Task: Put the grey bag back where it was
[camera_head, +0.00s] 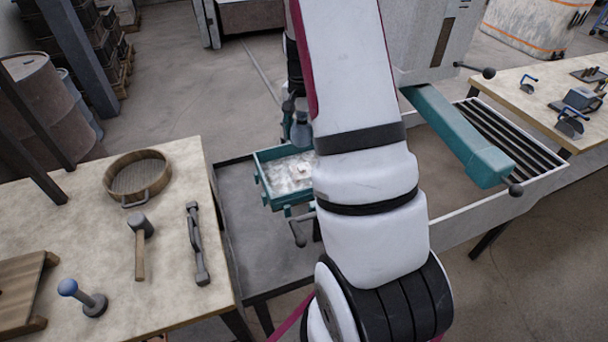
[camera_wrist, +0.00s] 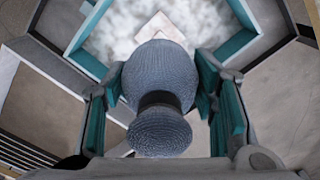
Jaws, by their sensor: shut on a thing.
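The grey bag (camera_wrist: 158,78) fills the middle of the wrist view, a rounded blue-grey woven bag with a dark band around its neck. My gripper (camera_wrist: 162,90) is shut on it, with a finger on each side. The bag is over a teal box (camera_wrist: 232,50) holding white powdery contents. In the head view the bag (camera_head: 301,133) is small and partly hidden by my arm, above the back of the teal box (camera_head: 276,202). The right side of the box is hidden behind my arm.
A left table (camera_head: 170,235) carries a round sieve (camera_head: 138,180), a mallet (camera_head: 140,240), a long metal tool (camera_head: 196,245) and a blue-knobbed tool (camera_head: 84,296). A teal-armed machine (camera_head: 465,140) stands right. A right table (camera_head: 510,95) holds clamps.

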